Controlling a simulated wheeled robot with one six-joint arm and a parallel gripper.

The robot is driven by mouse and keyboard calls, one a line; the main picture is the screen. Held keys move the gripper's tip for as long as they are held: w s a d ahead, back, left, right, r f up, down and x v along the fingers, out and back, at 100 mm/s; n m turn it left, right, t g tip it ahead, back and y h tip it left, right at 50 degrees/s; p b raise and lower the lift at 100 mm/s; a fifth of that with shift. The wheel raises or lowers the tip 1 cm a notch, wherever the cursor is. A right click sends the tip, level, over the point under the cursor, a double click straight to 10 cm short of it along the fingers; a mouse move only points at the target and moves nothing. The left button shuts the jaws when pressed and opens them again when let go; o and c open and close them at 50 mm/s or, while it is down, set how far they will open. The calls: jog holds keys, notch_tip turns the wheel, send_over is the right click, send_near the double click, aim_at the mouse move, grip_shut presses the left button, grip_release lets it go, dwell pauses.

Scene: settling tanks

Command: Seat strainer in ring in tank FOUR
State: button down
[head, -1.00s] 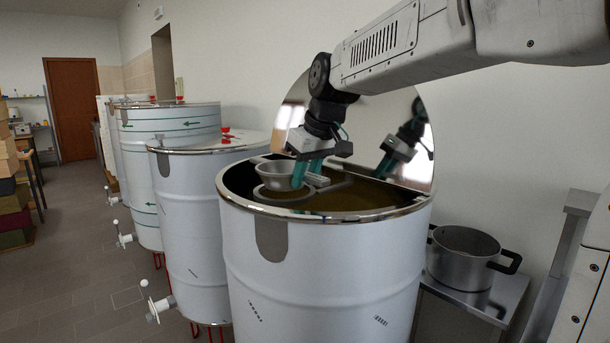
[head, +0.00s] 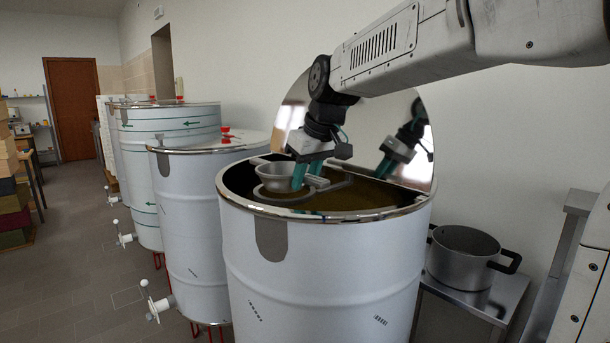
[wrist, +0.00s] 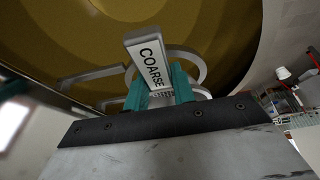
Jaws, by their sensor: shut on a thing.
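The strainer (head: 275,176) is a grey metal bowl inside the mouth of the open near tank (head: 320,270). My gripper (head: 309,173) has teal fingers, shut on the strainer's handle at the bowl's right side. In the wrist view, the handle's plate (wrist: 149,60) reads COARSE, between the fingers (wrist: 160,90). A grey ring (head: 281,198) lies low in the tank mouth, under the bowl; it also shows in the wrist view (wrist: 202,68). The bowl looks roughly level over the ring; I cannot tell whether they touch. No tank number is readable.
A round mirror-like lid (head: 350,130) stands upright behind the tank mouth. More tanks (head: 195,220) stand in a row to the left. A cooking pot (head: 463,262) sits on a metal stand at right. Brown-yellow liquid (wrist: 90,40) fills the tank below.

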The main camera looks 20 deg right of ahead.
jog(key=shift+f, duration=0.95)
jog(key=c, duration=1.1)
grip_release()
jog(key=v, duration=0.8)
jog(key=shift+f, duration=0.1)
